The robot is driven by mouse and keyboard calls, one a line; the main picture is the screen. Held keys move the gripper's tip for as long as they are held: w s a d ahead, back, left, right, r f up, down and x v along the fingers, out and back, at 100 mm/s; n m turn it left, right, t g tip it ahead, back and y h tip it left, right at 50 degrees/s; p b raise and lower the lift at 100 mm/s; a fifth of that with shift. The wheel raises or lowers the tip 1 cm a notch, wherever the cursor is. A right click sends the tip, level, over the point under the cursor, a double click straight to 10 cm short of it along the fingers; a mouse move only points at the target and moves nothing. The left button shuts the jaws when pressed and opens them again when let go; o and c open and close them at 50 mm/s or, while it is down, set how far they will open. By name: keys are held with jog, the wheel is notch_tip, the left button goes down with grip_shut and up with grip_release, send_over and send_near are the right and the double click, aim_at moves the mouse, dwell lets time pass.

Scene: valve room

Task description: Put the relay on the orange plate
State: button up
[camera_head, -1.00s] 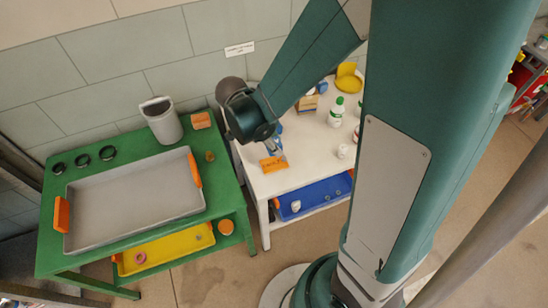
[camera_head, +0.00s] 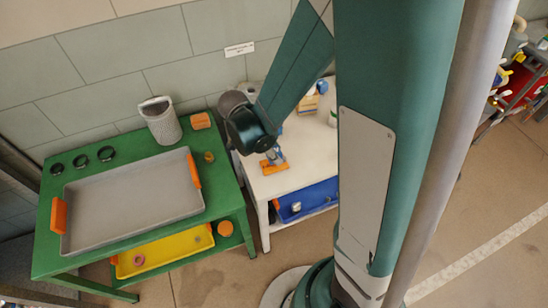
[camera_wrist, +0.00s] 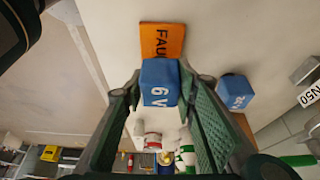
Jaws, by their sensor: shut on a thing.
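The relay is a blue block (camera_wrist: 160,88) with white "6 V" lettering. In the wrist view it sits between the two fingertips of my gripper (camera_wrist: 162,95), which is shut on it. The orange plate (camera_wrist: 162,38) with dark letters starting "FAU" lies just beyond the block, which covers its near end. In the head view the orange plate (camera_head: 274,168) lies on the white table near its left front edge, with my gripper (camera_head: 275,157) right over it. I cannot tell whether the block touches the plate.
A second blue block (camera_wrist: 235,92) stands right of my gripper in the wrist view. Bottles and other items stand farther back on the white table (camera_head: 300,150). A blue tray (camera_head: 310,199) is on its lower shelf. A green table (camera_head: 45,240) with a grey tray (camera_head: 130,205) stands left.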

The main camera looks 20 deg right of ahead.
jog(key=shift+f, duration=1)
jog(key=shift+f+b, duration=0.2)
jog(key=shift+b, duration=0.2)
jog(key=o, duration=0.9)
jog(key=shift+r, duration=0.1)
jog(key=shift+r+p, duration=0.2)
jog(key=shift+p, duration=0.1)
jog(key=shift+p+v, duration=1.4)
jog(key=shift+v, duration=4.55)
